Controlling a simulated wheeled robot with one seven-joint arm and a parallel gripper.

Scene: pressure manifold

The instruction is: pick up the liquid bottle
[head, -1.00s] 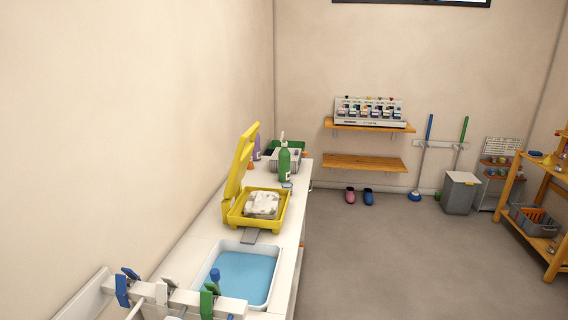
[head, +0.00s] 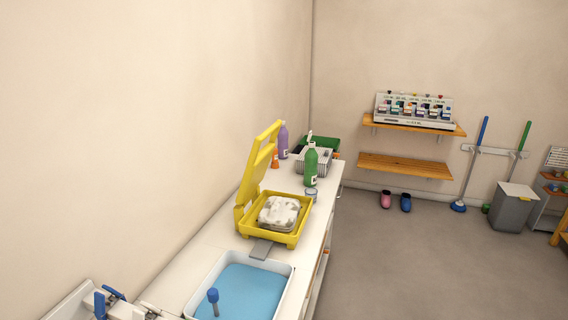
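A green bottle (head: 310,168) with a pale label and a white top stands upright at the right edge of the white counter (head: 207,249), past the yellow case. A purple bottle (head: 283,142) stands upright farther back near the wall, partly hidden by the yellow lid. I cannot tell which one is the liquid bottle. My gripper is not in view.
An open yellow case (head: 273,232) holds a whitish block (head: 279,213). A basin of blue liquid (head: 240,291) is nearer. A grey basket (head: 315,161) and an orange cone (head: 275,160) stand near the bottles. Floor (head: 420,265) right of the counter is clear.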

